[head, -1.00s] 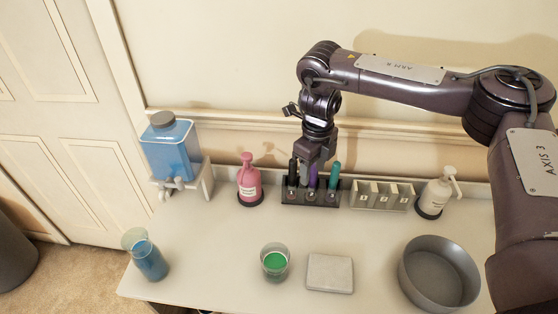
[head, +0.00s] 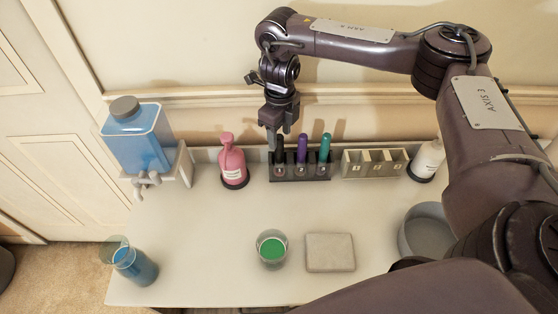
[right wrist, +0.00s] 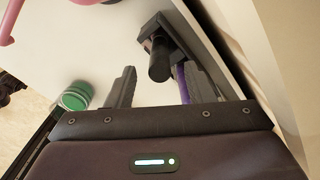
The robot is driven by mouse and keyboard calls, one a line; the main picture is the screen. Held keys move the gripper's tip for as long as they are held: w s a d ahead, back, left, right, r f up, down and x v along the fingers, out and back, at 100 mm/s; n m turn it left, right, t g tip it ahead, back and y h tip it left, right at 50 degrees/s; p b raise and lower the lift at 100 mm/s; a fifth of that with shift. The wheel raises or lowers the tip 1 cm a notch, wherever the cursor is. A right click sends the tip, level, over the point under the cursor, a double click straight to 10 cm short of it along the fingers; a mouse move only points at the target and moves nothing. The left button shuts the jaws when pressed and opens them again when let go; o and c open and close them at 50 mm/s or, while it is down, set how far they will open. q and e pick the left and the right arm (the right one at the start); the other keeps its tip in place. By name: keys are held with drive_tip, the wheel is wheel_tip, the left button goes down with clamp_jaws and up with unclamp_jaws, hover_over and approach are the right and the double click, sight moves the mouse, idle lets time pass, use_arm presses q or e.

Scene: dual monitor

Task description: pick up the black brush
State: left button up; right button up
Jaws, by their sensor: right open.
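The black brush (head: 280,155) stands upright in the left slot, marked 1, of a dark rack (head: 290,178) at the back of the table. A purple brush (head: 302,148) and a teal brush (head: 325,147) stand in the other slots. My right gripper (head: 273,142) points down at the black brush's handle and partly hides it. In the right wrist view, the black brush (right wrist: 159,62) appears between the two open fingers (right wrist: 160,88). The purple brush (right wrist: 182,82) shows just beside the right-hand finger. Contact cannot be told. My left gripper is not in view.
A pink bottle (head: 233,165) stands left of the rack, and a beige compartment holder (head: 373,164) stands right of it. A blue dispenser (head: 140,140), blue cup (head: 137,266), green-filled glass (head: 272,250), grey slab (head: 330,252) and grey bowl (head: 425,232) stand around. Table before the rack is clear.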

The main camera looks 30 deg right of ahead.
sight(279, 151)
wheel_tip(279, 151, down, 3)
drive_tip(key=shift+w+r, duration=0.1)
drive_tip(key=shift+r, duration=0.1)
drive_tip(key=c, duration=1)
drive_tip(key=shift+r, duration=0.1)
